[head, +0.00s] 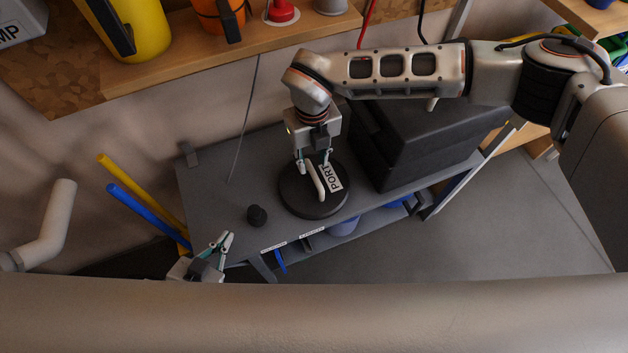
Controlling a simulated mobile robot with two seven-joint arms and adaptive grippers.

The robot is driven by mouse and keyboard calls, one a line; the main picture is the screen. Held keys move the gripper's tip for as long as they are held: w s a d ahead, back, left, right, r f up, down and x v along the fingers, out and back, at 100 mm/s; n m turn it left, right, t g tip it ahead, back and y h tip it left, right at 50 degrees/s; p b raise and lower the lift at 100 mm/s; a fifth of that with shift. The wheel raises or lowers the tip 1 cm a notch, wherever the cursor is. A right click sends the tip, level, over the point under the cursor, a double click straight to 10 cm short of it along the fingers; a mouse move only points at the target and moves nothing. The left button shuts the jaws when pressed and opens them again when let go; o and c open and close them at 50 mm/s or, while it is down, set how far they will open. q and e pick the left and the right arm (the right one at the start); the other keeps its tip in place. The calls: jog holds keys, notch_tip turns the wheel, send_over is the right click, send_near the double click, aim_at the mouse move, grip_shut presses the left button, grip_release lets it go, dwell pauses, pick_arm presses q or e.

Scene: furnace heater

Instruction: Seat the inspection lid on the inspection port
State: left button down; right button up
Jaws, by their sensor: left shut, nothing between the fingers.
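A round dark disc (295,202) lies on the grey bench top, with a white label reading PORT (335,178) and a pale bar (321,187) on it. I cannot tell whether the disc is the lid, the port or one on the other. My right gripper (315,164) points down just over the disc, its fingers by the top of the pale bar. Whether it grips the bar is unclear. My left gripper (229,236) is shut and empty, low at the bench's front left edge, apart from the disc.
A small black knob (257,215) stands on the bench (215,190) left of the disc. A large black case (420,145) stands close on the right. Yellow (130,180) and blue (140,208) bars stick out at the left. A wooden shelf (190,52) with containers overhangs the back.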

aim_at(314, 174)
pick_arm(q)
jog(key=shift+d, duration=0.1)
pick_arm(e)
notch_tip(314, 174, down, 3)
jog(key=shift+r, duration=0.1)
pick_arm(q)
jog(key=shift+s+d+f+b, duration=0.3)
jog(key=shift+f+b, duration=0.15)
jog(key=shift+b, duration=0.5)
pick_arm(e)
jog(key=f, duration=0.4)
jog(key=shift+s+d+f, duration=0.2)
pick_arm(q)
jog(key=shift+w+r, duration=0.15)
jog(key=shift+w, duration=0.05)
pick_arm(e)
jog(key=shift+w+f, duration=0.1)
jog(key=shift+f, duration=0.15)
pick_arm(q)
jog(key=shift+w+r, duration=0.2)
jog(key=shift+r, duration=0.15)
pick_arm(e)
jog(key=shift+r, duration=0.15)
pick_arm(q)
jog(key=shift+f, duration=0.1)
jog(key=shift+w, duration=0.1)
pick_arm(e)
jog(key=shift+f, duration=0.25)
